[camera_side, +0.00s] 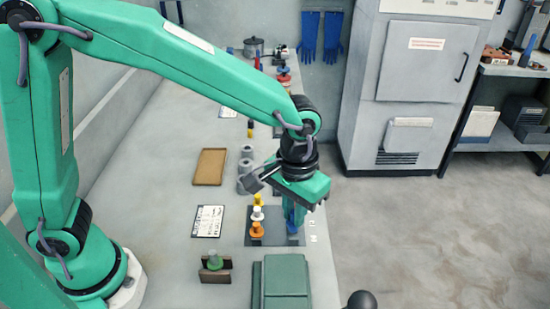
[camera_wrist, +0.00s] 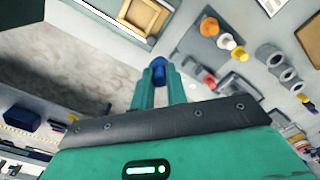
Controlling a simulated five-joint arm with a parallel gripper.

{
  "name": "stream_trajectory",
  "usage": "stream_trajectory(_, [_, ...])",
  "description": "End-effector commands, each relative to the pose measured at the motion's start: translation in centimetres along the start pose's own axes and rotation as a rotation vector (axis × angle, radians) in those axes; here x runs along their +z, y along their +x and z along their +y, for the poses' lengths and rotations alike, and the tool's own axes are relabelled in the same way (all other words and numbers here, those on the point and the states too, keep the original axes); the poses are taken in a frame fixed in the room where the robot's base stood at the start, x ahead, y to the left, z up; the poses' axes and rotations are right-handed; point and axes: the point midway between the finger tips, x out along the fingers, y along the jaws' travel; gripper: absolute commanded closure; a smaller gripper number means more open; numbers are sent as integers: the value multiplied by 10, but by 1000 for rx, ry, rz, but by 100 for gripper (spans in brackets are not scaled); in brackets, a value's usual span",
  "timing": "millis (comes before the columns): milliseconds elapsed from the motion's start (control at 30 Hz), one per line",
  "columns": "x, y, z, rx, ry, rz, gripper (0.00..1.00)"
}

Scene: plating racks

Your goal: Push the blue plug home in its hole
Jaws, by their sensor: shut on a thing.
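The blue plug (camera_side: 292,227) is between the fingers of my gripper (camera_side: 293,215), low over the right side of a dark plate (camera_side: 270,241). In the wrist view the blue plug (camera_wrist: 157,62) shows its rounded end beyond the fingertips of my gripper (camera_wrist: 159,80), which are shut on it. The fingers hide much of the plug. Its hole is hidden, and I cannot tell whether the plug is in it. A yellow plug (camera_side: 258,199), a white plug (camera_side: 257,213) and an orange plug (camera_side: 257,229) stand in a row along the plate's left side.
A green case (camera_side: 285,280) lies close in front of the plate. A green plug (camera_side: 214,262) stands in a brown holder to the left. Grey cylinders (camera_side: 245,168) stand behind, with a brown tray (camera_side: 210,167) and a printed card (camera_side: 208,221) at left. The bench edge is close at right.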

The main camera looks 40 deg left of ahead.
Motion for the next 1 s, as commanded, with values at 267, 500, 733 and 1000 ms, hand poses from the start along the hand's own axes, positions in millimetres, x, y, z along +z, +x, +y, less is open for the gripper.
stream_trajectory(267, [-49,-1,-24,0,-108,1,100])
stream_trajectory(500, [-110,-1,-71,1,-255,3,100])
stream_trajectory(733, [-162,1,-129,1,-396,4,100])
stream_trajectory(1000, [-196,4,-185,2,-511,6,100])
